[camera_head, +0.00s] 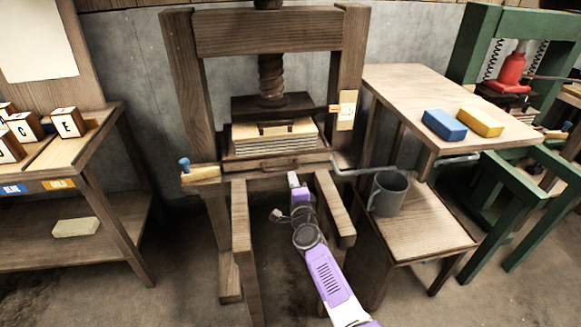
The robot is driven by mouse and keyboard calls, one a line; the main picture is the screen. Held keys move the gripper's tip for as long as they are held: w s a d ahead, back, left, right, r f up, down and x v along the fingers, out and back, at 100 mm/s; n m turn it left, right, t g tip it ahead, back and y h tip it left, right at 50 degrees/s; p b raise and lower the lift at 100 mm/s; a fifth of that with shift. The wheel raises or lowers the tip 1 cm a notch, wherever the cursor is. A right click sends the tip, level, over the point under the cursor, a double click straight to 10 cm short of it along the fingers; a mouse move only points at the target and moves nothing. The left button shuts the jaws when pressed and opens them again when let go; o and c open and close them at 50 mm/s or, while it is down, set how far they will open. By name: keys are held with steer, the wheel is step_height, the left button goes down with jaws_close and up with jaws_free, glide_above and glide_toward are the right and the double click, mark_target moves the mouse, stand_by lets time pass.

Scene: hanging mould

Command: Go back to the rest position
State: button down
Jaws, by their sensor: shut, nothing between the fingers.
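My arm, purple and white, reaches up from the bottom edge to between the two front beams of the wooden press. My gripper (277,214) seems to be the small grey end beside my arm's joint, left of the arm. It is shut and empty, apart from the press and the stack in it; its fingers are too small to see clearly.
The wooden press (264,33) holds a layered stack (275,138). At right are a table (440,85) with blue (443,125) and yellow (480,122) blocks, a grey mug (388,192) on a low bench (428,222), and a green press (487,30). Lettered cubes (68,122) stand left.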

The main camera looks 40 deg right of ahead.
steer(key=shift+p+v, duration=0.4)
steer(key=shift+v, duration=1.05)
steer(key=s+a+r+n+t, duration=0.2)
steer(key=s+a+r+n, duration=0.2)
steer(key=r+n, duration=0.25)
steer(key=s+a+r+n+y+p, duration=0.3)
steer(key=s+a+n, duration=0.3)
steer(key=s, duration=0.7)
steer(key=s+a+r+n+g+y+p, duration=0.1)
steer(key=s+a+r+n+y+p, duration=0.2)
steer(key=s+a, duration=0.8)
steer(key=s+a+r+n+g+y+p, duration=0.1)
steer(key=s+a+r+n+y+p, duration=0.2)
steer(key=s, duration=1.4)
steer(key=shift+a+r+n+y, duration=0.5)
steer(key=shift+a+r+n, duration=1)
steer(key=shift+a+n, duration=1.55)
